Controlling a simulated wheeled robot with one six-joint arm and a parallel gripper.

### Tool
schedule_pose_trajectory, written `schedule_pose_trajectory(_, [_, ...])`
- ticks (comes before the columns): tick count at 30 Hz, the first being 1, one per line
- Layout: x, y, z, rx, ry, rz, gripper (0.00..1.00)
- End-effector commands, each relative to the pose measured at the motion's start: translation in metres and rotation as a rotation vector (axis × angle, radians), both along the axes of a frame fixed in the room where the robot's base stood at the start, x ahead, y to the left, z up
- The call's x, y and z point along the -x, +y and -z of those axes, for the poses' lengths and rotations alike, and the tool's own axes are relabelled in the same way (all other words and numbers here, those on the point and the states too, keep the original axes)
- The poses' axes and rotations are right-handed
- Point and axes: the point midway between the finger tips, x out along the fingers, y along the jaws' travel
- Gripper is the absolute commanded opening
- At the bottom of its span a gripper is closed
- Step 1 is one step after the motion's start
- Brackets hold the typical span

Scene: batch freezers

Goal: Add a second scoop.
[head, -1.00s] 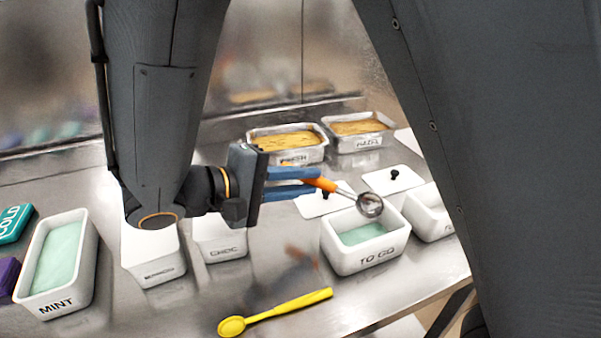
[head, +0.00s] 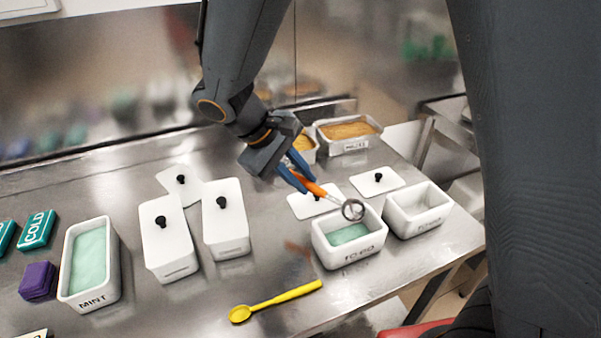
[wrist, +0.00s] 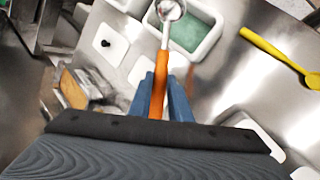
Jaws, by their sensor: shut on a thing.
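My gripper (head: 297,177) is shut on the orange handle of a metal scoop (head: 312,187). The scoop's round head (head: 353,210) is above the right rear part of the white TO GO tub (head: 347,252); I see no green in it. Flat mint-green gelato (head: 348,234) lies low in that tub. In the wrist view the scoop handle (wrist: 160,75) runs between my blue fingers (wrist: 164,98), with its head near the tub (wrist: 208,45). The open MINT tub (head: 94,302), holding smooth green gelato (head: 89,259), stands at the left.
Two lidded white tubs (head: 168,240) (head: 226,225) stand mid-table. An empty white tub (head: 418,211) is right of TO GO. A yellow spoon (head: 277,301) lies in front. Loose lids (head: 376,181) and yellow-brown tubs (head: 349,138) are behind. Purple (head: 38,281) and COLD (head: 37,229) blocks sit left.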

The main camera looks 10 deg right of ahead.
Motion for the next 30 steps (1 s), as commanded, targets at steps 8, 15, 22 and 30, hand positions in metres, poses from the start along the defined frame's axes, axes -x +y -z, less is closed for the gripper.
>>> schedule_pose_trajectory(8, [-0.002, -0.005, -0.004, -0.091, 0.095, 0.004, 0.00])
schedule_pose_trajectory(15, [-0.006, -0.008, -0.005, -0.173, 0.175, 0.004, 0.00])
schedule_pose_trajectory(22, [-0.010, -0.012, -0.006, -0.262, 0.261, 0.004, 0.00])
schedule_pose_trajectory(30, [-0.012, -0.013, -0.018, -0.335, 0.332, -0.001, 0.00])
